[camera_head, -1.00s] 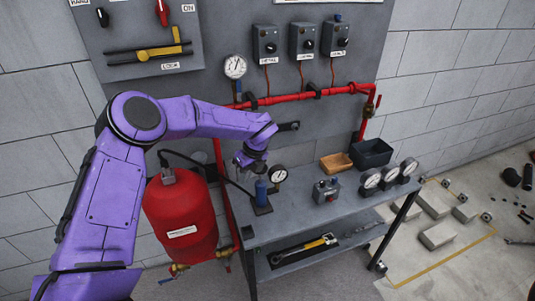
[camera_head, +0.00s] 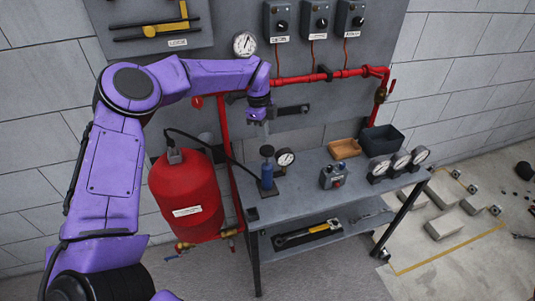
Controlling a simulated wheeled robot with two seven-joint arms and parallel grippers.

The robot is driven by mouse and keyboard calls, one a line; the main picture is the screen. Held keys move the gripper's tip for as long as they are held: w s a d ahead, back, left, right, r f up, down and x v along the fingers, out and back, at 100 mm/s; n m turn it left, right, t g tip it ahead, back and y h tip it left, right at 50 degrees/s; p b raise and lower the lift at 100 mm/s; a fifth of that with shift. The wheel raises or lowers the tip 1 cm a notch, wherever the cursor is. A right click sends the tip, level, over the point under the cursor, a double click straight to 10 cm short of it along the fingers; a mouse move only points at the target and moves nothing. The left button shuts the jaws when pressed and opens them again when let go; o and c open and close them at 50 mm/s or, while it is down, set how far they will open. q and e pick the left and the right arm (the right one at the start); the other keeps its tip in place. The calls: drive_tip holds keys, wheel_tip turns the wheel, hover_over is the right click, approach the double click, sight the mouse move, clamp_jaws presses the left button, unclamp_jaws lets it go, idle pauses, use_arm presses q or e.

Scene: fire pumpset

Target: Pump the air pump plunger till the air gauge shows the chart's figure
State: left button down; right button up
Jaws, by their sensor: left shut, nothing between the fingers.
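The air pump (camera_head: 267,174) is a small blue cylinder on a dark base at the left end of the grey bench. Its dark plunger top (camera_head: 267,151) shows above the blue body. The air gauge (camera_head: 285,158), a round white dial, stands just right of the pump; its reading is too small to tell. My left gripper (camera_head: 267,128) is shut and empty, pointing down a little above the plunger top and apart from it. No chart with a readable figure shows. My right gripper is out of view.
A red tank (camera_head: 184,195) stands left of the bench (camera_head: 311,191), with a black hose to the pump. A control box (camera_head: 333,176), several gauges, a wooden tray (camera_head: 345,148) and a dark bin (camera_head: 381,140) sit on the bench. Red pipe (camera_head: 305,78) runs behind.

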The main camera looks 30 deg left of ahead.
sight(265, 148)
use_arm(q)
drive_tip(key=shift+d+f+b, duration=0.2)
drive_tip(key=shift+f+b, duration=0.4)
drive_tip(key=shift+f, duration=1.1)
